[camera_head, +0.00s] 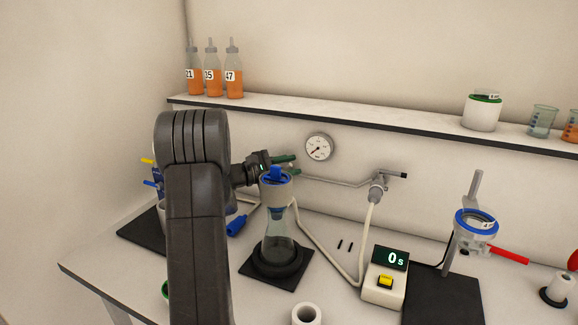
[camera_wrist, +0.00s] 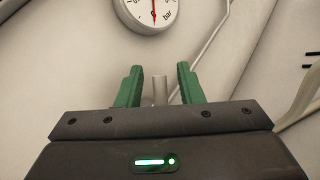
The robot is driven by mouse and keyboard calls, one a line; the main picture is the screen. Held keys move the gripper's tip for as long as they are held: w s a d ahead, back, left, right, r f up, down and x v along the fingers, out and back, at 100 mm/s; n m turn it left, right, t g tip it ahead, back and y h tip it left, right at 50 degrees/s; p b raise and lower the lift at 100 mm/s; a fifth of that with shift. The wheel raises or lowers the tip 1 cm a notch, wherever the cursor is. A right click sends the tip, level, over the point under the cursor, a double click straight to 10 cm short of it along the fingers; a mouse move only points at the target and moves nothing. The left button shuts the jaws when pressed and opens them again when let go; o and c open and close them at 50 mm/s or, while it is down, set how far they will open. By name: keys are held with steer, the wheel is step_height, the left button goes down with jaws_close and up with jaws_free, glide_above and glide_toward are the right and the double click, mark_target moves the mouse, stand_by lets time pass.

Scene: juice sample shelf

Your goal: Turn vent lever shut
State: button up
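My gripper (camera_head: 288,164), with green fingers, is above the flask with the blue top (camera_head: 276,176), below and left of the round gauge. In the wrist view my gripper (camera_wrist: 158,75) is open, and a short pale grey post (camera_wrist: 160,90) shows between its fingers with a gap on each side. I cannot tell what the post belongs to. A lever with a black tip (camera_head: 398,175) sticks out to the right on the valve (camera_head: 377,188) at the pipe's right end, apart from my gripper. I cannot tell whether this is the vent lever.
The gauge (camera_head: 319,147) is on the wall; it also shows in the wrist view (camera_wrist: 135,14). A pale hose (camera_head: 366,240) hangs from the valve. A timer (camera_head: 385,285) reads 0 s. A stand holds a blue-rimmed ring (camera_head: 460,222). Bottles (camera_head: 213,82) stand on the shelf (camera_head: 300,113).

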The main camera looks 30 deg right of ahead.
jaws_close()
steer(key=shift+f, duration=0.1)
steer(key=shift+s+d+f+m+t+y+b, duration=0.3)
steer(key=shift+f+m+y+b, duration=0.4)
steer(key=shift+m+y+b, duration=0.4)
steer(key=shift+s+d+f+m+t+y+b, duration=0.2)
steer(key=shift+f+m+t+y+b, duration=0.25)
steer(key=shift+f+m+y+b, duration=0.65)
steer(key=shift+s+d+f+m+t+y+b, duration=0.25)
steer(key=shift+m+y+b, duration=0.4)
steer(key=shift+b, duration=0.8)
steer(key=shift+a+f+y, duration=0.15)
steer(key=shift+y, duration=0.1)
jaws_free()
